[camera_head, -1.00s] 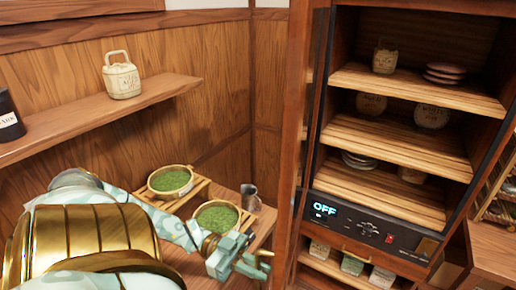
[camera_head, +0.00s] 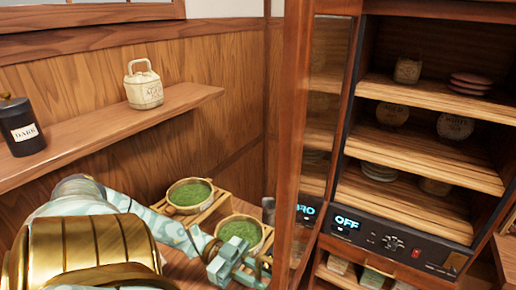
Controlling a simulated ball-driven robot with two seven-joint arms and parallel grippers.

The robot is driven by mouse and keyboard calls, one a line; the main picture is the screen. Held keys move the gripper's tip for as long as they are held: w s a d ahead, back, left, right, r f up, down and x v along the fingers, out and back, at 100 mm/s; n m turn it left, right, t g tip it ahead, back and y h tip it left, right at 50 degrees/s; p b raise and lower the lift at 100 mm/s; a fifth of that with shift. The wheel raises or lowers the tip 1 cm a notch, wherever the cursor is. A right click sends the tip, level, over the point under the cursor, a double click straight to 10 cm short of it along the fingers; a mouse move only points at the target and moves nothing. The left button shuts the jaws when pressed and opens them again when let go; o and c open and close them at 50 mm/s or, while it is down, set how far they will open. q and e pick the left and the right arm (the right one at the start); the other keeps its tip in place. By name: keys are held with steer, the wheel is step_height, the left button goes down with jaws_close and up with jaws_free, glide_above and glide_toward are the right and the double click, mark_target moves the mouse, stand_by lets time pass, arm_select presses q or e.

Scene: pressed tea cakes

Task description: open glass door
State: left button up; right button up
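The glass door (camera_head: 322,105) has a wooden frame and stands swung open at the left side of the cabinet (camera_head: 437,108). Its glass reflects the shelves and the lit display. The cabinet's shelves are exposed. My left gripper (camera_head: 247,270) is at the lower middle, left of the door's lower part. Its fingers look apart with nothing seen between them. I cannot tell whether it touches the door. My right gripper is not in view.
Two bowls of green leaves (camera_head: 190,194) (camera_head: 240,230) stand on wooden stands beside my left arm. A wall shelf (camera_head: 90,140) holds a pale lidded bucket (camera_head: 144,88) and a black jar (camera_head: 21,127). The control panel (camera_head: 395,240) reads OFF. A wooden counter (camera_head: 506,262) is at the right edge.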

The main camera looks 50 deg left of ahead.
arm_select(q)
steer(key=shift+a, duration=0.15)
steer(key=b+v, duration=0.2)
steer(key=v, duration=1.4)
steer(key=shift+a, duration=0.1)
